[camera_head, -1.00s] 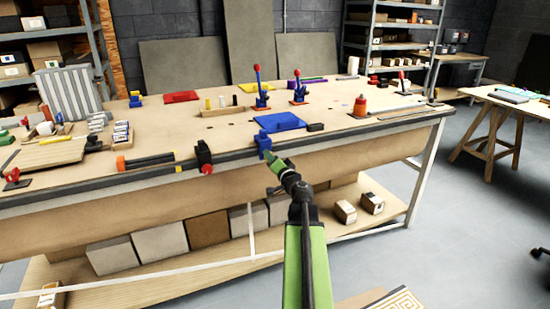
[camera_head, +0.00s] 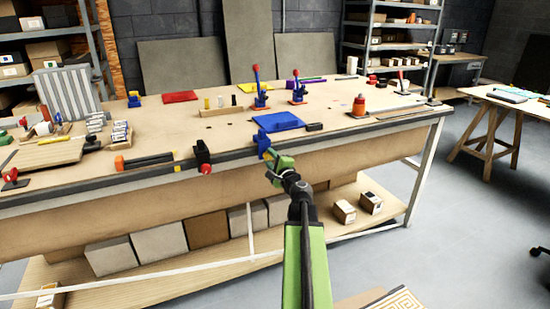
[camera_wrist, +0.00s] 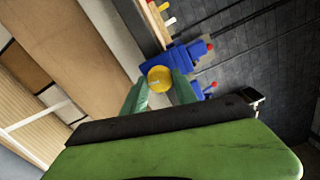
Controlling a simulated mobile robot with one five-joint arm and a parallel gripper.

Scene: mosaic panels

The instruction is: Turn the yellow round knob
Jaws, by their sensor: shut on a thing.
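The yellow round knob (camera_wrist: 160,79) shows in the wrist view, in front of a blue clamp body (camera_wrist: 186,57). My gripper (camera_wrist: 158,90) has one green finger on each side of the knob and is shut on it. In the head view the blue clamp (camera_head: 264,142) sits at the front edge of the workbench.
The workbench top (camera_head: 210,140) carries a blue panel (camera_head: 278,122), a black clamp with a red knob (camera_head: 203,157) to the left and red-blue levers (camera_head: 257,88) behind. Boxes (camera_head: 158,243) stand on the lower shelf.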

